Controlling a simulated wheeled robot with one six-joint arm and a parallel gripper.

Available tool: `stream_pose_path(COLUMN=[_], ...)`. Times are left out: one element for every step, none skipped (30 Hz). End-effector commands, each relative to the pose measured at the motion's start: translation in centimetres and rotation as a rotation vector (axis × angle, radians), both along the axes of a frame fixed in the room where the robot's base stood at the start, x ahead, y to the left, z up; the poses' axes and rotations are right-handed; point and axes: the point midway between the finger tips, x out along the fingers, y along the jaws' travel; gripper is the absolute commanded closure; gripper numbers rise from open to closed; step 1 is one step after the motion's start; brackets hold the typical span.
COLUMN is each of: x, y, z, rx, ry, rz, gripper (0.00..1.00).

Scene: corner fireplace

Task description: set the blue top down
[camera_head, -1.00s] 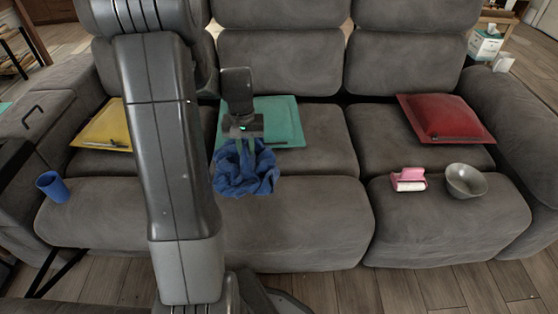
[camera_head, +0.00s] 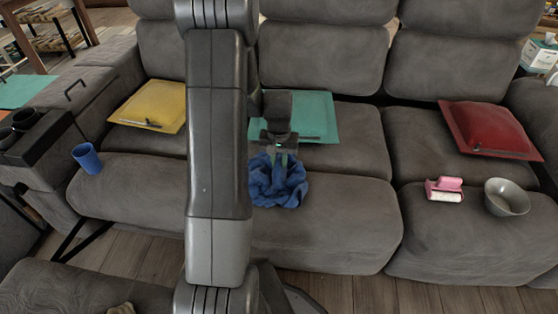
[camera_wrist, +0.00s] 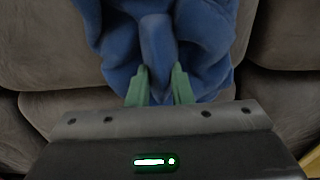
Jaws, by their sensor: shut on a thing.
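The blue top (camera_head: 279,184) is a crumpled blue cloth at the middle seat of the grey sofa. My gripper (camera_head: 284,158) is above it, pointing down, with its fingers at the cloth's upper part. In the wrist view the green fingertips (camera_wrist: 160,88) are shut on a fold of the blue top (camera_wrist: 195,40). The rest of the cloth spreads beyond the fingers. I cannot tell whether its underside touches the seat cushion.
The grey sofa (camera_head: 345,225) holds a teal cushion (camera_head: 318,112), a yellow cushion (camera_head: 155,100), a red cushion (camera_head: 495,125), a blue cup (camera_head: 87,158), a pink-and-white roller (camera_head: 444,190) and a grey bowl (camera_head: 507,198). The seat right of the cloth is clear.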

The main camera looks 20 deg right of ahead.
Motion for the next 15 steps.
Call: stream_pose_path(x=[0.01,0.01,0.01,0.01,0.01,0.01,0.01,0.01,0.01,0.01,0.01,0.01,0.01,0.01,0.02], y=[-0.01,-0.01,-0.01,-0.01,-0.01,-0.01,-0.01,-0.01,-0.01,-0.01,-0.01,-0.01,-0.01,-0.01,-0.01], z=[-0.22,-0.33,-0.3,-0.26,-0.25,-0.25,-0.24,-0.24,-0.24,-0.24,-0.24,-0.24,-0.23,-0.19,-0.06], rx=[0.0,0.0,0.0,0.0,0.0,0.0,0.0,0.0,0.0,0.0,0.0,0.0,0.0,0.0,0.0], ry=[0.0,0.0,0.0,0.0,0.0,0.0,0.0,0.0,0.0,0.0,0.0,0.0,0.0,0.0,0.0], rz=[0.0,0.0,0.0,0.0,0.0,0.0,0.0,0.0,0.0,0.0,0.0,0.0,0.0,0.0,0.0], gripper=[1.0,1.0,0.77,0.71,0.65,0.59,0.59,0.59,0.59,0.59,0.59,0.59,0.59,0.59,0.59])
